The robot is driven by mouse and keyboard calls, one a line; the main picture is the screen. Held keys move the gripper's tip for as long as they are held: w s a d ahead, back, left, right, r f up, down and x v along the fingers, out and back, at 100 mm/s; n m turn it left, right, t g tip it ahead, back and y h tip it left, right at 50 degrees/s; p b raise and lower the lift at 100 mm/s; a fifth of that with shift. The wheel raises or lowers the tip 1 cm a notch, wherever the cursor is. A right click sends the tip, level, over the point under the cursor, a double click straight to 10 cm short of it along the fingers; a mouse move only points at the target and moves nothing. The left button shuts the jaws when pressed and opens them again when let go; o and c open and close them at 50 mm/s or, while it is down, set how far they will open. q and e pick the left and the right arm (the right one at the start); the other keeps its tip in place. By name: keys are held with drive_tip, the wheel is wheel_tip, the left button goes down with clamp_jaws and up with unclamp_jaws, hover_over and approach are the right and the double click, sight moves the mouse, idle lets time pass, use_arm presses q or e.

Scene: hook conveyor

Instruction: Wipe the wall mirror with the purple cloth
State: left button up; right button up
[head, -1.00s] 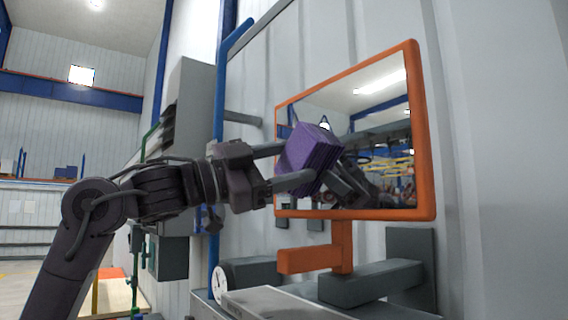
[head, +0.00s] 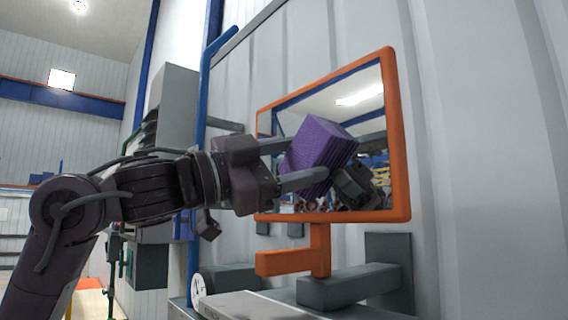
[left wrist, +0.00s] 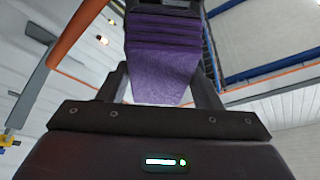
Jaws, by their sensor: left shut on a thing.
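The wall mirror (head: 366,112) has an orange frame and stands on an orange bracket in front of the corrugated wall. My left gripper (head: 300,163) is shut on the folded purple cloth (head: 320,146) and holds it in front of the mirror's left and middle part. The cloth also shows between the fingers in the left wrist view (left wrist: 163,62). The cloth and gripper hide part of the glass, which reflects the gripper and the hall. I cannot tell whether the cloth touches the glass. My right gripper is not in view.
A grey bracket (head: 350,285) and a metal ledge (head: 250,305) lie below the mirror. A round white dial (head: 198,288) sits at the ledge's left end. A blue pipe (head: 200,150) and a grey cabinet (head: 174,105) stand left of the mirror.

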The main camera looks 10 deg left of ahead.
sight(281, 163)
use_arm(q)
drive_tip(key=shift+s+d, duration=0.55)
drive_tip(key=shift+d, duration=0.2)
drive_tip(key=shift+s+d, duration=0.55)
drive_tip(key=shift+d, duration=0.15)
drive_tip(key=shift+w+a+p, duration=0.2)
drive_tip(key=shift+w+a, duration=0.4)
drive_tip(key=shift+a, duration=0.2)
drive_tip(key=shift+w+a+p, duration=0.15)
drive_tip(key=shift+w+a, duration=0.45)
drive_tip(key=shift+a, duration=0.15)
drive_tip(key=shift+w+a+r+p, duration=0.1)
drive_tip(key=shift+w+a+p, duration=0.3)
drive_tip(key=shift+w+a, duration=0.7)
drive_tip(key=shift+a, duration=0.3)
drive_tip(key=w+a, duration=0.2)
drive_tip(key=shift+a+p, duration=0.3)
drive_tip(key=shift+p, duration=0.05)
drive_tip(key=shift+s, duration=0.1)
